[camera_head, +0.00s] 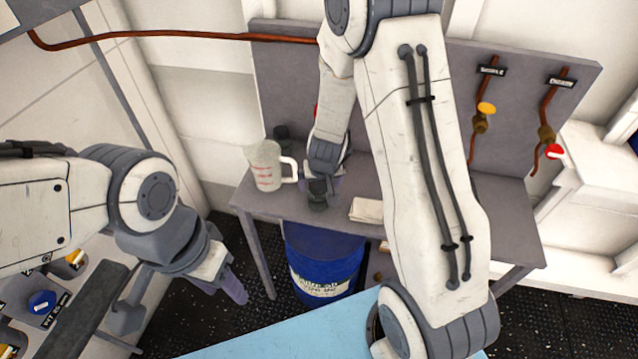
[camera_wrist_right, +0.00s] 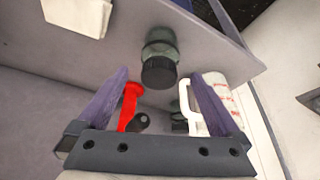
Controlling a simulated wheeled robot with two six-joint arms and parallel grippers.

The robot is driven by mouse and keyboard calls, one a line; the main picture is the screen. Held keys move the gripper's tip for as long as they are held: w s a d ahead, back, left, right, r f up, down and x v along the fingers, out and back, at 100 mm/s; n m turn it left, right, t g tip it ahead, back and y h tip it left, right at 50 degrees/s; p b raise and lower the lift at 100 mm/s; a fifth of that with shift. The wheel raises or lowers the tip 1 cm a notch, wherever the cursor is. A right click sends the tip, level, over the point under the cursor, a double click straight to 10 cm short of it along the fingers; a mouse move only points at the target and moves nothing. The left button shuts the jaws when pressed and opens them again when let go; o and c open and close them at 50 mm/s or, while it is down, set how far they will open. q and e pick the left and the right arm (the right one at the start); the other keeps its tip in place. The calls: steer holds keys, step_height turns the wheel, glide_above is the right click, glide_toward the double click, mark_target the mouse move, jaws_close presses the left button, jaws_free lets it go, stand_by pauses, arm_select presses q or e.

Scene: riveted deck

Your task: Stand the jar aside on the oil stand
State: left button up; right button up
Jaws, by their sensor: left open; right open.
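A small jar with a black lid (camera_wrist_right: 160,60) and greenish-grey glass stands on the grey bench, which seems to be the oil stand (camera_wrist_right: 65,65); its bench top also shows in the head view (camera_head: 440,205). In the head view the jar (camera_head: 317,196) is partly hidden by my right gripper (camera_head: 325,180). In the right wrist view my right gripper (camera_wrist_right: 158,78) is open, with the jar between or just beyond its purple fingertips. Contact cannot be told. My left gripper (camera_head: 222,268) is open and empty, low at left, away from the bench.
A measuring jug (camera_head: 266,166) stands left of the jar, with a dark object (camera_head: 283,138) behind it. A red object (camera_wrist_right: 130,105) is near the right gripper. A folded cloth (camera_head: 367,210) lies right of the jar. A blue drum (camera_head: 322,262) stands under the bench.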

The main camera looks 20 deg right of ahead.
steer(key=s+a+r+n+g+y+p, duration=0.25)
steer(key=s+a+r+n, duration=0.25)
steer(key=s+a+r, duration=0.85)
steer(key=s+r+n+g, duration=0.1)
steer(key=s+r+n, duration=0.1)
steer(key=s, duration=0.4)
steer(key=s+a+r+n+g, duration=0.1)
steer(key=s+r+n, duration=0.1)
steer(key=s+r, duration=0.2)
steer(key=s, duration=0.3)
steer(key=shift+a+n+h, duration=0.3)
steer(key=shift+h, duration=0.05)
